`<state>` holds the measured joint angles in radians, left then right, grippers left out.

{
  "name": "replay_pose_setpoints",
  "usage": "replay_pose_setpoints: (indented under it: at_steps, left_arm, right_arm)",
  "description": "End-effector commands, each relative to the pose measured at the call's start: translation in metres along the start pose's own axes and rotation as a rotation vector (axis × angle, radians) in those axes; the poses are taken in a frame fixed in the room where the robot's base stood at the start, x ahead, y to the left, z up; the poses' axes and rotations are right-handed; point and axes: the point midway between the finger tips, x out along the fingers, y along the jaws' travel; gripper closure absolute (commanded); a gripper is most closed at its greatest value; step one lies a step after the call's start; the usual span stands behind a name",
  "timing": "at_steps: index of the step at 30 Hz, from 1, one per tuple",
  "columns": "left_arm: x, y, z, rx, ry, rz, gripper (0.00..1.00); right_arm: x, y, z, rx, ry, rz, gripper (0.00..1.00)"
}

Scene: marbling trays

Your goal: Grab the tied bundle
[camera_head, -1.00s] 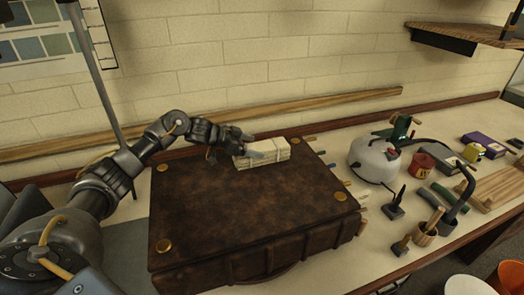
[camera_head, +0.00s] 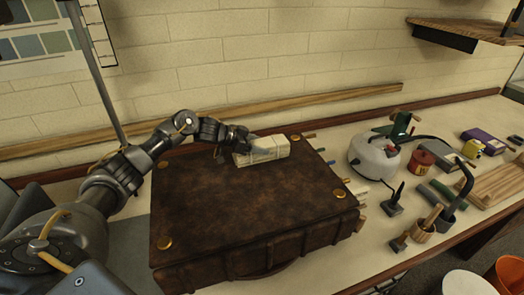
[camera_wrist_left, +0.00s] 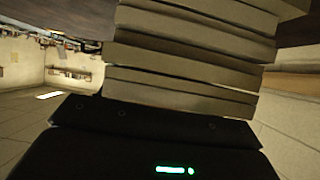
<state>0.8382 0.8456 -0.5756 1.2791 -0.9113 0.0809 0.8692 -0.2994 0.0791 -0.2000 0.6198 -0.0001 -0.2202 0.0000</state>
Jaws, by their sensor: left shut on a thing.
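The tied bundle (camera_head: 264,150) is a pale cream block with a tie around it, at the back of the brown leather-covered case (camera_head: 250,200). It looks to be on or just above the case top; I cannot tell which. My left gripper (camera_head: 250,145) comes in from the left and is shut on the bundle. In the left wrist view the bundle (camera_wrist_left: 190,50) shows close up as several stacked layers, right against the dark gripper body. The fingertips are partly hidden. My right gripper is not in view.
A white kettle-like pot (camera_head: 374,158), a red tin (camera_head: 421,161) and several tools stand right of the case. A wooden strip (camera_head: 200,120) lies along the wall behind. The case's front top is clear. An orange bucket (camera_head: 511,275) stands at the lower right.

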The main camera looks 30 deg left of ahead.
Motion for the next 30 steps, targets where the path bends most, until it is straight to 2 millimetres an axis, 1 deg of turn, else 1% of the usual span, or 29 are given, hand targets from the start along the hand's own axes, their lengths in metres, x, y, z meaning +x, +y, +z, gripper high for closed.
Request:
replay_pose_setpoints:
  at_steps: [8, 11, 15, 17, 24, 30]
  left_arm:
    - [-0.002, -0.001, -0.005, 0.002, 0.005, -0.002, 0.74]
    - [-0.006, -0.001, -0.011, 0.003, 0.006, -0.003, 0.74]
    - [-0.015, -0.001, -0.028, 0.006, 0.008, -0.004, 0.74]
    - [-0.026, 0.007, -0.034, 0.007, 0.005, -0.002, 0.74]
    - [-0.073, 0.040, -0.065, 0.010, 0.005, -0.004, 0.74]
    - [-0.103, 0.073, -0.067, 0.007, 0.002, -0.003, 0.74]
  right_arm:
    - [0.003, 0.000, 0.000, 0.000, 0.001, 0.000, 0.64]
    - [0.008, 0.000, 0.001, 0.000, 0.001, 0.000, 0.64]
    - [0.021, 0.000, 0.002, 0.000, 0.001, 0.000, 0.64]
    - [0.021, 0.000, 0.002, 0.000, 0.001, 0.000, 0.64]
    - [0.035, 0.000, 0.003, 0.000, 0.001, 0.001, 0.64]
    - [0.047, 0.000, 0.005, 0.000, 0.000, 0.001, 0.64]
